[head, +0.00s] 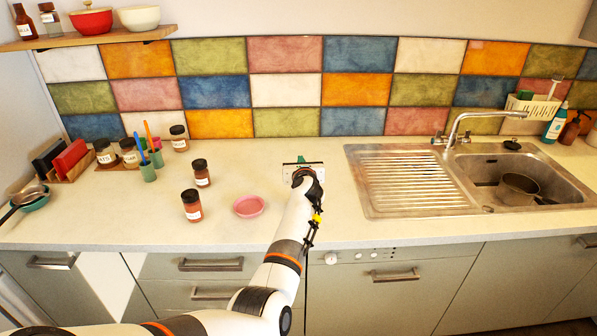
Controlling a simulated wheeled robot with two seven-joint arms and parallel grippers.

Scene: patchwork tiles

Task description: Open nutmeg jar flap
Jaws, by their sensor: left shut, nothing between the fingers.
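Several dark-lidded spice jars stand on the counter. One jar (191,206) is at the front, left of a pink dish, and another jar (201,173) is just behind it. A third jar (179,138) stands near the tiled wall, and two more are at the far left, one of them here (106,153). The labels are too small to read, so I cannot tell which is nutmeg. All their lids look closed. My left gripper (303,164) is shut and empty over the counter, right of the jars and apart from them. My right gripper is out of view.
The pink dish (249,206) lies between the jars and my left arm. Cups with brushes (148,170) stand at the left. A steel sink (505,190) with a drainboard and a pan is at the right. The counter behind the dish is clear.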

